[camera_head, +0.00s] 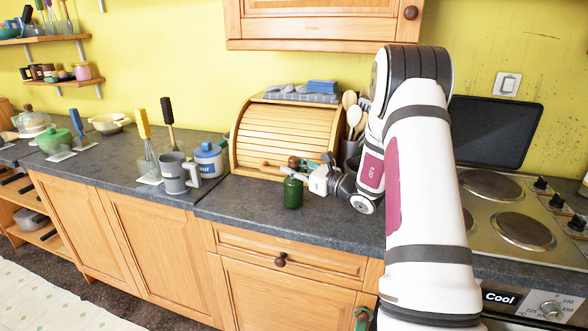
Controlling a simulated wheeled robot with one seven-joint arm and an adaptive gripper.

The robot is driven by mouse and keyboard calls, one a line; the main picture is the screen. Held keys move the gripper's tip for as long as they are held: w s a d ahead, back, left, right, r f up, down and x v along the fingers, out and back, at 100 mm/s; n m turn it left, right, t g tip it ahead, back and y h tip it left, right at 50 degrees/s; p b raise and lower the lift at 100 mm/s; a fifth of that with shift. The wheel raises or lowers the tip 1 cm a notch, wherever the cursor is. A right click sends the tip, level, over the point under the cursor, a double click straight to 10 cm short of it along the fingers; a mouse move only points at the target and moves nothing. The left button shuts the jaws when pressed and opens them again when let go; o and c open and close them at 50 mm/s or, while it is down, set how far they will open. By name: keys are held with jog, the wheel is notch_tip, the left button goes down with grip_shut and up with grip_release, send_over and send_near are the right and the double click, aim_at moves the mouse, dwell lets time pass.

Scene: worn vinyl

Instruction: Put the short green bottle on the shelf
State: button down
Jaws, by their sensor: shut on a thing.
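A short green bottle (293,194) is upright at the front part of the grey counter, before the wooden bread box. My gripper (298,174) comes in from the right and is shut on the bottle's upper part. The fingers partly hide its top. I cannot tell whether its base touches the counter or is slightly above it. Two wooden wall shelves are at the far upper left: an upper shelf (45,39) and a lower shelf (80,83), both with items on them.
The roll-front bread box (275,137) stands behind my gripper. A grey mug (174,173) and a blue-white jar (208,160) stand to the left, with brushes and bowls beyond. A wall cupboard (318,30) hangs above. The stove (515,210) is at right. The counter front (335,222) is clear.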

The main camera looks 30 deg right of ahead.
jog(key=shift+f, duration=0.1)
jog(key=c, duration=1.7)
grip_release()
jog(key=shift+f, duration=0.15)
jog(key=o, duration=0.5)
jog(key=shift+c, duration=0.2)
